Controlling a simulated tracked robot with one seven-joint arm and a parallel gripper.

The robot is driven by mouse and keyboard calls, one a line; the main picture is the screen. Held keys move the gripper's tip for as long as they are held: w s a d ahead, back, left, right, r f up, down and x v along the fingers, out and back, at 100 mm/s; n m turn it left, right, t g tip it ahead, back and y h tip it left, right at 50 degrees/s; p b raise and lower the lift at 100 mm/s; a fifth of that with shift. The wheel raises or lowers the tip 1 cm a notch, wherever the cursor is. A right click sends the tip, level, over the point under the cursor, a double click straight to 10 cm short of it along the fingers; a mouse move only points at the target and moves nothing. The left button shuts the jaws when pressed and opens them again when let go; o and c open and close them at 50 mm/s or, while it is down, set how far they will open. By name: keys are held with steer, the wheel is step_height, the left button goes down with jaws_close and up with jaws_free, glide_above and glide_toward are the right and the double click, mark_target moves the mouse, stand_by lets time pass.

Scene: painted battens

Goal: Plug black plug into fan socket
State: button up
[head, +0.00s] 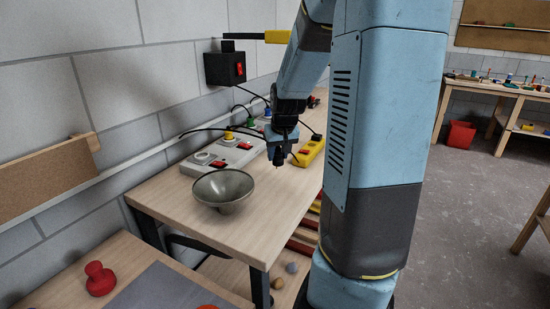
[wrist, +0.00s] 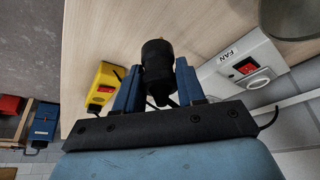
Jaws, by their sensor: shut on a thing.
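My gripper (wrist: 158,82) is shut on the black plug (wrist: 158,60), between its two blue fingers. In the head view my gripper (head: 284,143) hangs over the wooden bench, to the right of the grey socket panel (head: 240,161). The plug's pin end points away from the wrist, clear of the panel. The fan socket (wrist: 258,79) is an empty round white socket beside a red switch, under a FAN label (wrist: 229,54). It lies right of the plug in the wrist view. In the head view the fan socket (head: 203,157) is at the panel's near end.
A grey bowl (head: 223,190) stands in front of the panel. A yellow plug (head: 229,134) sits farther along the panel. A yellow switched block (head: 311,150) lies right of my gripper. A black switch box (head: 225,68) is on the wall, with cables behind the panel.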

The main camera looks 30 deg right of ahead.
steer(key=s+a+r, duration=0.1)
steer(key=s+r, duration=0.2)
steer(key=s, duration=0.4)
steer(key=shift+s+a+r, duration=0.2)
steer(key=shift+s+a, duration=0.05)
steer(key=shift+a, duration=0.1)
stand_by(0.4)
